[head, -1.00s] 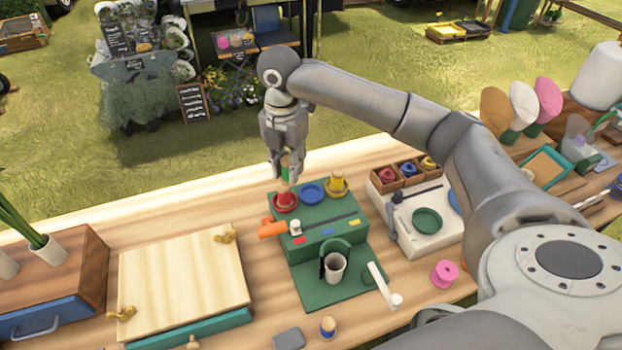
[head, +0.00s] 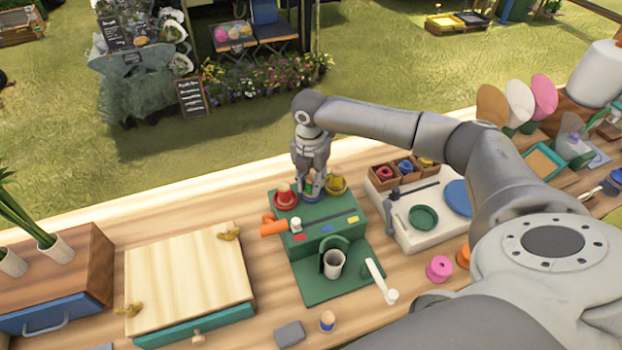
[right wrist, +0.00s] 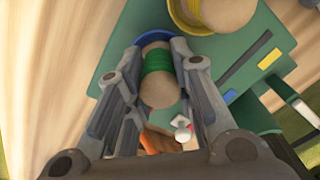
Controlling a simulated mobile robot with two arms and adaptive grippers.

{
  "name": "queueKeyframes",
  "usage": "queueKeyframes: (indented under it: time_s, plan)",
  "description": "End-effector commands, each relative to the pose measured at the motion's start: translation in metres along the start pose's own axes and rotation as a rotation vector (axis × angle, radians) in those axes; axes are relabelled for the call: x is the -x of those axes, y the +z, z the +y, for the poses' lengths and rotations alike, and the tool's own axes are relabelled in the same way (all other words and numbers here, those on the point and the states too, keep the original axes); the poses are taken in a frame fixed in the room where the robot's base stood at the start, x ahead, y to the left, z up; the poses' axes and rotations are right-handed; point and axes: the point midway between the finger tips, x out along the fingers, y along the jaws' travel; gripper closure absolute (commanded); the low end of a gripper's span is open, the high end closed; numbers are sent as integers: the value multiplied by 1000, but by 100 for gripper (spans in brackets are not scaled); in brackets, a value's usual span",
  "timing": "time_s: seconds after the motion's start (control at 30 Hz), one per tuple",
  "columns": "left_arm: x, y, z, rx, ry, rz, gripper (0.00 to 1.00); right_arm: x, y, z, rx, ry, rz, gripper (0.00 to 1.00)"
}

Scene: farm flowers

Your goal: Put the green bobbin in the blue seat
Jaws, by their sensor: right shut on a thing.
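The green bobbin (right wrist: 158,62) is between the fingers of my right gripper (right wrist: 158,70) in the right wrist view, its wooden end facing the camera. In the head view my right gripper (head: 311,190) points down over the middle of the green machine (head: 325,235), and its fingers largely hide the bobbin. The blue seat (right wrist: 140,39) shows as a blue rim just behind the bobbin in the right wrist view. I cannot tell whether the bobbin touches its bottom. My left gripper is not in view.
A red bobbin in a red seat (head: 286,203) stands just left of my gripper, and a yellow bobbin in a yellow seat (head: 336,188) just right. An orange piece (head: 273,228) and a white knob (head: 296,223) lie in front.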

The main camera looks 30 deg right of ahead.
Motion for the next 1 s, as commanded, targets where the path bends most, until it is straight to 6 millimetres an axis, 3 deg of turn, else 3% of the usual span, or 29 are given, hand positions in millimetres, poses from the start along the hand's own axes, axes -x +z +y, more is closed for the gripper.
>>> queueKeyframes:
  time_s: [0.17, 0.2, 0.33, 0.73, 0.87, 1.0]
  plan:
    - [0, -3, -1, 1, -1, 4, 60, -2, 0, 0, 0, 0, 1, 95]
    - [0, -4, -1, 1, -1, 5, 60, -2, 0, 0, 0, 0, 0, 71]
    - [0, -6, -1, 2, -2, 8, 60, -2, 0, 0, 0, 0, 0, 55]
    - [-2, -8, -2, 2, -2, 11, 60, 4, 0, 1, -1, 3, -1, 55]
    - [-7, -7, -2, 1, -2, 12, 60, 22, 1, 2, -1, 6, -2, 55]
    - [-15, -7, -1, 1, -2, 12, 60, 52, 1, 2, 0, 6, -3, 55]
